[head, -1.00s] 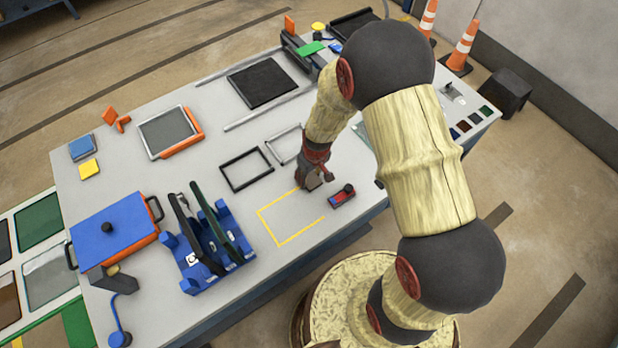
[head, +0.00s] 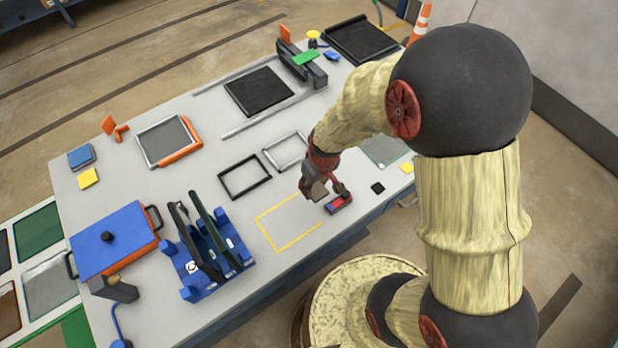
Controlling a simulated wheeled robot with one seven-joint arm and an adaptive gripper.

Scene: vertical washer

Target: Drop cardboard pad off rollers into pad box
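My gripper (head: 326,190) points down over the front right part of the grey table. It is just above or at a small red and blue block (head: 340,204). The block's black knob is not clearly visible behind the fingers. I cannot tell whether the fingers touch or hold it. No cardboard pad can be made out for certain. A dark flat panel (head: 259,92) lies between two grey rails (head: 272,115) at the back of the table. A black shallow tray (head: 361,40) stands at the far right corner. I cannot tell which is the rollers or pad box.
Left of my gripper are a yellow taped outline (head: 283,248) and a blue rack (head: 205,265) with upright dark panels. A black frame (head: 245,177) and a grey frame (head: 289,150) lie behind. A blue-lidded orange box (head: 112,240) stands left.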

